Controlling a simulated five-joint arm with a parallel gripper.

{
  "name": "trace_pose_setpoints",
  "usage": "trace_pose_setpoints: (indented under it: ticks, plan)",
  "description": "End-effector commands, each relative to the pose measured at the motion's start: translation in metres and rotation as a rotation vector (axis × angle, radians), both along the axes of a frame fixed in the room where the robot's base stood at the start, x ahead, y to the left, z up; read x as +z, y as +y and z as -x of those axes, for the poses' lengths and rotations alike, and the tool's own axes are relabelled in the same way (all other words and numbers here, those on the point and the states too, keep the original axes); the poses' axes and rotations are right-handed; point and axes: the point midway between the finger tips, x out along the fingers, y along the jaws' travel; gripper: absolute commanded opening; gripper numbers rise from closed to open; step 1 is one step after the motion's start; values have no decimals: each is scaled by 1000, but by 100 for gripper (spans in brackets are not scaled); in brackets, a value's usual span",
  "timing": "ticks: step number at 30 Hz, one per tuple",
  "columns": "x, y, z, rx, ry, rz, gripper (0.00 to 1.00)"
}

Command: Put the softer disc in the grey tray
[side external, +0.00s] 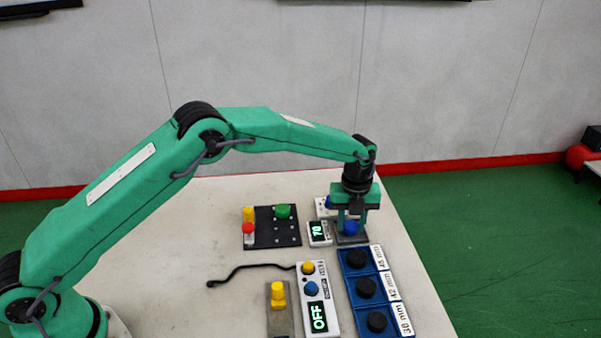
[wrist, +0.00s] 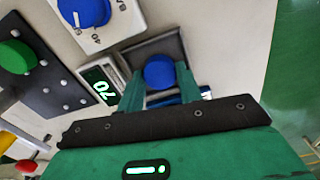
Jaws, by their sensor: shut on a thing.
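My gripper (side external: 351,222) points down at the far right of the table, with its two green fingers on either side of a round blue piece (side external: 350,229). In the wrist view my gripper (wrist: 160,80) is shut on this blue piece (wrist: 159,71). The piece is over or on a dark grey square base (side external: 340,239), also in the wrist view (wrist: 150,50); I cannot tell whether it touches it. I cannot tell whether this base is the grey tray.
A small display (side external: 319,233) reads 70, beside a white panel with a blue dial (wrist: 85,10). A black board (side external: 271,237) holds green, yellow and red pieces. A white box (side external: 319,300) reads OFF, beside a grey block with a yellow knob (side external: 278,294).

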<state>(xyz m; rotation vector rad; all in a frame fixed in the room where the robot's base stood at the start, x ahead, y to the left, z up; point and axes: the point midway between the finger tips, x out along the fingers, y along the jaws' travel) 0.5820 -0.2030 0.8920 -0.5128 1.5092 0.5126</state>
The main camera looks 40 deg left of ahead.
Motion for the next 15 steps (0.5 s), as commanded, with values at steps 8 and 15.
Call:
trace_pose_setpoints:
  ticks: [8,15]
  plan:
    - [-3,0,0,0,0,0,14]
    - [-5,0,0,0,0,0,14]
